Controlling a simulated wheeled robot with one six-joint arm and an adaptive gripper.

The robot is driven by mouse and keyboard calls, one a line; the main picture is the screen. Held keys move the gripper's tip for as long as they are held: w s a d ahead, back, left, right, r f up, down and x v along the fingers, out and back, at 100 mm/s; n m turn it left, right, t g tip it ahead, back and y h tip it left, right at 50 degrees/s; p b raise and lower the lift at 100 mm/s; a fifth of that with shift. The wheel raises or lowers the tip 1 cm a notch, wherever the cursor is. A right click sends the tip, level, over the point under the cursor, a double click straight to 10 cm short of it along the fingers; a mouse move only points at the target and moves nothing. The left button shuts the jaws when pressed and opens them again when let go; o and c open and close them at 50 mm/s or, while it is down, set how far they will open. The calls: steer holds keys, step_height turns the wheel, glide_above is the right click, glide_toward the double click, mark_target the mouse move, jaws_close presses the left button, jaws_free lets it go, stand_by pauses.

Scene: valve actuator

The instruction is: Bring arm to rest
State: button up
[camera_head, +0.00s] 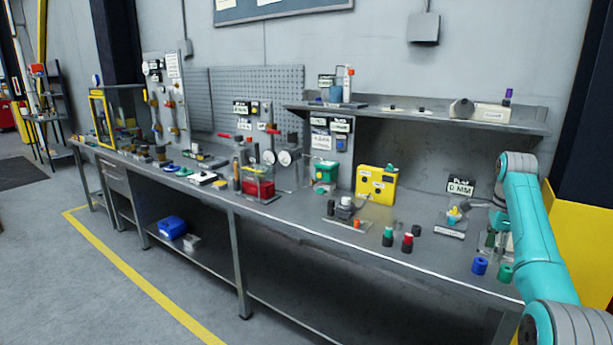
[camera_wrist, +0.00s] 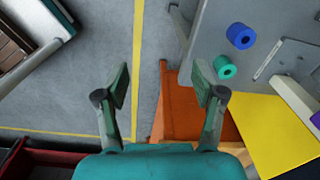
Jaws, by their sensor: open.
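My teal arm (camera_head: 535,235) stands at the right edge of the head view, beside the right end of the workbench. My gripper (camera_wrist: 162,98) shows in the wrist view with its two fingers wide apart and nothing between them. It is open over the floor and an orange surface (camera_wrist: 172,110) by the bench corner.
The long grey workbench (camera_head: 300,222) carries many small parts, a yellow box (camera_head: 376,185), a red box (camera_head: 258,188) and a pegboard (camera_head: 255,95) behind. A shelf (camera_head: 420,112) overhangs its right part. A yellow panel (camera_wrist: 268,130) is close right of my gripper. Floor in front is clear.

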steer(key=s+a+f+n+t, duration=0.1)
steer(key=a+f+n, duration=0.25)
steer(key=f, duration=1.15)
steer(key=s+a+f+n+t, duration=0.2)
steer(key=a+f, duration=0.3)
steer(key=f, duration=1.1)
steer(key=s+a+f+n+t+h, duration=0.1)
steer(key=s+a+f+n+t, duration=0.15)
steer(key=s+a+f, duration=0.45)
steer(key=s+a+f+n+t, duration=0.1)
steer(key=s+a+f+n, duration=0.25)
steer(key=s+f, duration=0.7)
steer(key=s+a+r+n+t, duration=0.2)
steer(key=s+a, duration=0.2)
steer(key=s, duration=0.8)
steer(key=s+a+r+n+t, duration=0.2)
steer(key=s+a+n, duration=0.15)
steer(key=s, duration=0.95)
steer(key=s+a+r+n+t, duration=0.1)
steer(key=s+r+n+t, duration=0.1)
steer(key=s+r, duration=0.7)
steer(key=s+a+r+n+t+y, duration=0.1)
steer(key=s+a+r+n+t, duration=0.1)
steer(key=s+r, duration=0.7)
step_height(320, 180, up, 7)
steer(key=shift+s+a+r+n, duration=0.1)
steer(key=shift+s+a+n, duration=0.2)
steer(key=shift+n, duration=0.5)
